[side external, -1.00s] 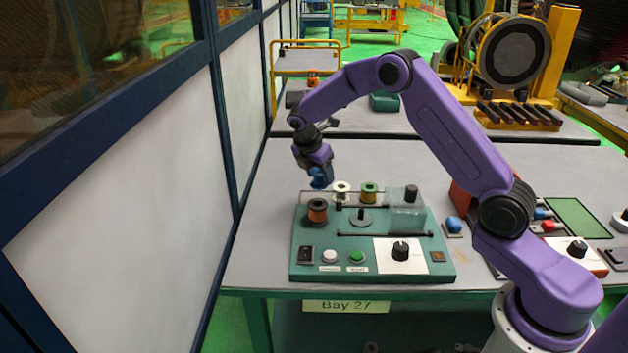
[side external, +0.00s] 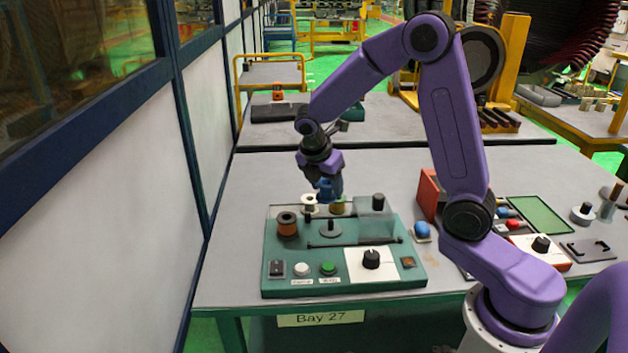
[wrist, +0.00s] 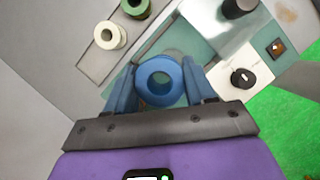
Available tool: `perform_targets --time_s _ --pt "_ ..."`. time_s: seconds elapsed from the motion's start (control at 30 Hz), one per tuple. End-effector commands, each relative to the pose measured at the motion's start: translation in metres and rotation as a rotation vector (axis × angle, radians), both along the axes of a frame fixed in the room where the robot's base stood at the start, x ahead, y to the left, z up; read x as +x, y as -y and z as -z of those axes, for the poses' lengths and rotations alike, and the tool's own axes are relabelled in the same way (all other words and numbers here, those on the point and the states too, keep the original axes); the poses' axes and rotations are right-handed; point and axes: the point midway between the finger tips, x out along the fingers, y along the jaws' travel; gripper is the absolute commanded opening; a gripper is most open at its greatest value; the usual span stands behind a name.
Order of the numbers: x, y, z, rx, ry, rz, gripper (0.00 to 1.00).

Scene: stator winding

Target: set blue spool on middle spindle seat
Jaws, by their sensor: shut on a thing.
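My gripper (wrist: 160,88) is shut on the blue spool (wrist: 160,80), which sits between its blue fingers with its ring end facing the wrist camera. In the side view my gripper (side external: 329,195) hangs above the back of the green winding station, partly in front of the green spool (side external: 338,206). The middle spindle seat (side external: 330,230) is a grey disc with a dark upright post, and it is bare. The held spool is apart from it. In the wrist view this seat is hidden or not clear.
A copper spool (side external: 287,226) stands on the left seat. A clear cover (side external: 374,212) stands at the right. A white spool (side external: 309,204) stands behind, beside the green one. Buttons and a black knob (side external: 371,259) line the station's front.

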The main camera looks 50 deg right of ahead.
Motion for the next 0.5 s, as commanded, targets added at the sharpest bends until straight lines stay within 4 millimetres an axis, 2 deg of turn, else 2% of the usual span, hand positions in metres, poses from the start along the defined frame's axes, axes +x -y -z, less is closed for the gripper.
perform_targets --time_s 0.17,0.5 --pt "-0.013 0.004 0.005 0.001 -0.001 -0.001 0.24" --pt "-0.014 0.005 0.030 0.000 -0.003 -0.002 0.24"
